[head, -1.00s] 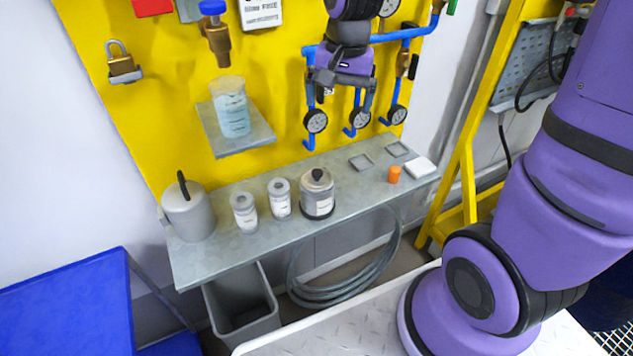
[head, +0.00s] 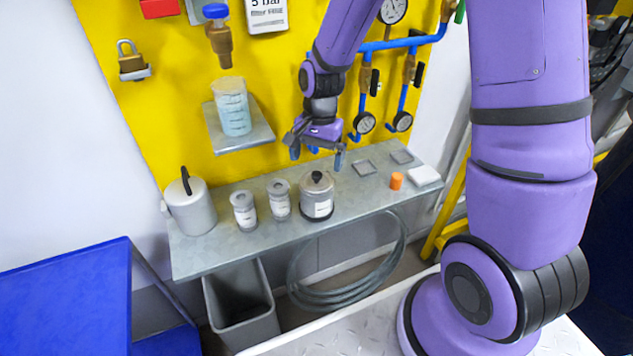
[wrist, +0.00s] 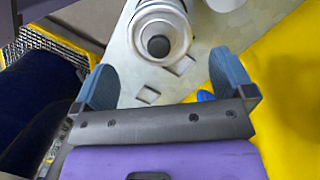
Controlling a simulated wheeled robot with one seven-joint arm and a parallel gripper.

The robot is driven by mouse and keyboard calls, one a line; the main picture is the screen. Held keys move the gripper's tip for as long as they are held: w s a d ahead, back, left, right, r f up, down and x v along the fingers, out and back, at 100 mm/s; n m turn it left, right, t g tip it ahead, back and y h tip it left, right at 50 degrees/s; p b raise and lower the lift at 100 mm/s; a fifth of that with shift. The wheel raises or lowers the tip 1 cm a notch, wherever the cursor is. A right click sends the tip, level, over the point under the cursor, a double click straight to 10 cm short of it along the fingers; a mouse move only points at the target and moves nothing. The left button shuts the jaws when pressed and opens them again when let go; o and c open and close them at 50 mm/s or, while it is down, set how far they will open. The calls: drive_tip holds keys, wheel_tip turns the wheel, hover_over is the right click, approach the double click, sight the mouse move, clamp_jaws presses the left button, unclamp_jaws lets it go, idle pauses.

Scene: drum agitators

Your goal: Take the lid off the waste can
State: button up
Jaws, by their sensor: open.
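The lidded can (head: 317,205), which I take to be the waste can, stands upright on the grey shelf in the head view. It is grey with a white label, and its lid (head: 317,184) is on, with a black knob on top. In the wrist view the lid's dark knob (wrist: 158,46) shows near the top, beyond my fingertips. My gripper (head: 318,153) is open and empty, above and behind the can, apart from it. It also shows in the wrist view (wrist: 166,82), its two blue-grey fingers spread wide.
Two small labelled jars (head: 244,211) (head: 279,200) and a larger grey can with a black handle (head: 190,207) stand left of it. An orange cylinder (head: 396,181) and a white block (head: 425,175) lie right. Gauges, blue pipes and a bracket with a beaker (head: 233,108) are behind.

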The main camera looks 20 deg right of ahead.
sight(317, 173)
drive_tip(key=shift+s+a+f, duration=0.1)
drive_tip(key=shift+s+f, duration=0.05)
drive_tip(key=shift+f, duration=1.2)
drive_tip(key=shift+s+a+f, duration=0.1)
drive_tip(key=shift+f, duration=1.2)
drive_tip(key=c, duration=0.7)
